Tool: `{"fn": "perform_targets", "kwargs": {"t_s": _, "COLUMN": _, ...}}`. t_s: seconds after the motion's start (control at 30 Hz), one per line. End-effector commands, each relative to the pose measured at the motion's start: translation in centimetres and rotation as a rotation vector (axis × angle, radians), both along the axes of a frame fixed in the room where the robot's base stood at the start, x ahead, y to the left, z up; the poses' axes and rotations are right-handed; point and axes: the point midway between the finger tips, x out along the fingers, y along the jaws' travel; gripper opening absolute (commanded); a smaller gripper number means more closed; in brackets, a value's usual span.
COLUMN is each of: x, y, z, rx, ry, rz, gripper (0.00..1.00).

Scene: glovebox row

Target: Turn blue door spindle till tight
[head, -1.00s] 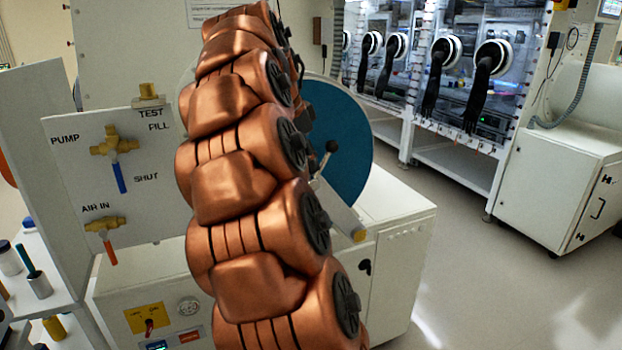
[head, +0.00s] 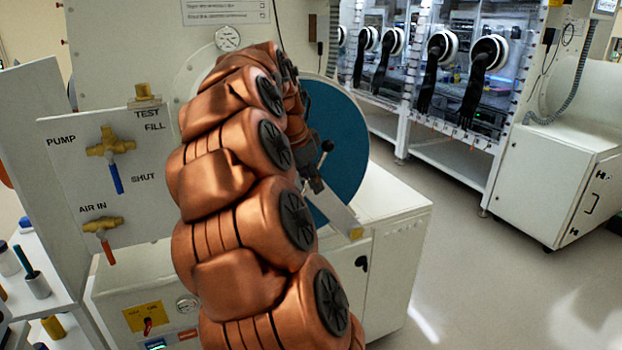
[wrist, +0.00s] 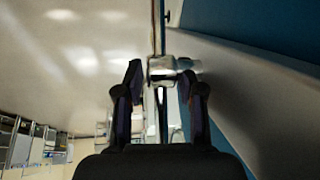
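The blue door (head: 345,165) is a round disc, partly hidden behind my arm in the head view. A pale bar (head: 335,212) crosses its front, and a spindle handle with a black ball knob (head: 327,146) stands out there. In the wrist view the blue door (wrist: 275,22) is at the upper right and the bar (wrist: 245,80) runs below it. The shiny spindle hub (wrist: 162,68) with a thin metal rod is ahead of my gripper (wrist: 163,88). My two fingers are spread on either side of the hub and rod; I cannot tell whether they touch.
A valve panel (head: 75,165) with brass valves stands left of my arm. A white cabinet (head: 385,255) is below the door. Gloveboxes (head: 430,75) with black gloves line the back, and a white box cabinet (head: 555,180) stands at right. The floor between is clear.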

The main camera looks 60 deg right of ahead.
Motion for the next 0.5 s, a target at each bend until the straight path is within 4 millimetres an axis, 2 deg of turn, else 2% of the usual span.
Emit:
{"fn": "perform_targets", "kwargs": {"t_s": 0.03, "x": 0.00, "y": 0.00, "z": -0.01, "rx": 0.000, "ry": 0.000, "rz": 0.000, "gripper": 0.36}}
{"fn": "perform_targets", "kwargs": {"t_s": 0.37, "x": 0.01, "y": 0.00, "z": 0.00, "rx": 0.000, "ry": 0.000, "rz": 0.000, "gripper": 0.02}}
{"fn": "perform_targets", "kwargs": {"t_s": 0.5, "x": 0.00, "y": 0.00, "z": 0.00, "rx": 0.000, "ry": 0.000, "rz": 0.000, "gripper": 0.00}}
